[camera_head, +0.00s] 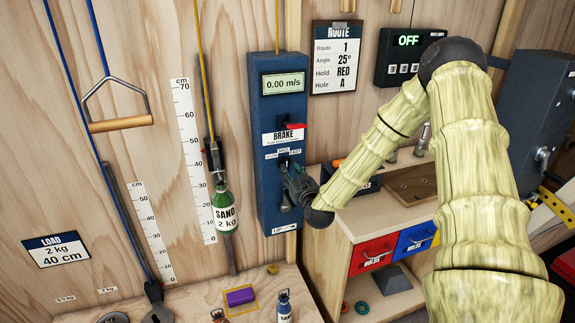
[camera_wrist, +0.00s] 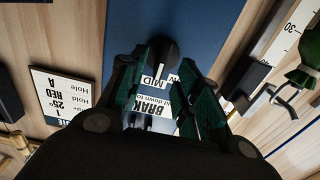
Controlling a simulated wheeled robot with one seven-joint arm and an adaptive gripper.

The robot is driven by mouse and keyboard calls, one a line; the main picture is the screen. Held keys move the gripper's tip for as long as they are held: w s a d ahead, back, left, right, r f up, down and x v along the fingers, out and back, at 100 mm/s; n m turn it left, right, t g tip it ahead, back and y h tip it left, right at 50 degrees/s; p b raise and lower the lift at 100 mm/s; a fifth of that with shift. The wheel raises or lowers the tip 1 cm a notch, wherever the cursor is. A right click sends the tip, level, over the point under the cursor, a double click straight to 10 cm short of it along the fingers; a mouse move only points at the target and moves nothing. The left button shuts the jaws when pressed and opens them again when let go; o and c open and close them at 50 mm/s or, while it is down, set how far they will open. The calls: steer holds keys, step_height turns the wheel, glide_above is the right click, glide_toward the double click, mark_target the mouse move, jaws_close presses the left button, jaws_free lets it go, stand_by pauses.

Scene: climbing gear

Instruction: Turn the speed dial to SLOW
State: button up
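The speed dial (camera_wrist: 166,58) is a black round knob on the blue brake box (camera_head: 263,200). It shows at the tips of my gripper in the wrist view. A pale mark on it points towards the MID label (camera_wrist: 160,82). The MID label stands between two other speed labels in the head view; my gripper partly hides this row. My gripper (camera_wrist: 172,52) has two green-padded fingers, apart, one on each side of the dial. Whether they touch it I cannot tell. In the head view my gripper (camera_head: 287,173) is close against the box front and hides most of the dial.
A red brake lever (camera_head: 296,126) sits above the dial, under a display (camera_head: 283,84) reading 0.00 m/s. A green sand bottle (camera_head: 224,208) hangs left of the box. A workbench with red (camera_head: 373,253) and blue (camera_head: 416,239) drawers stands to the right.

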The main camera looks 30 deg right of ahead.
mark_target(287, 166)
steer(key=shift+p+x, duration=0.45)
steer(key=shift+x, duration=1.65)
jaws_close()
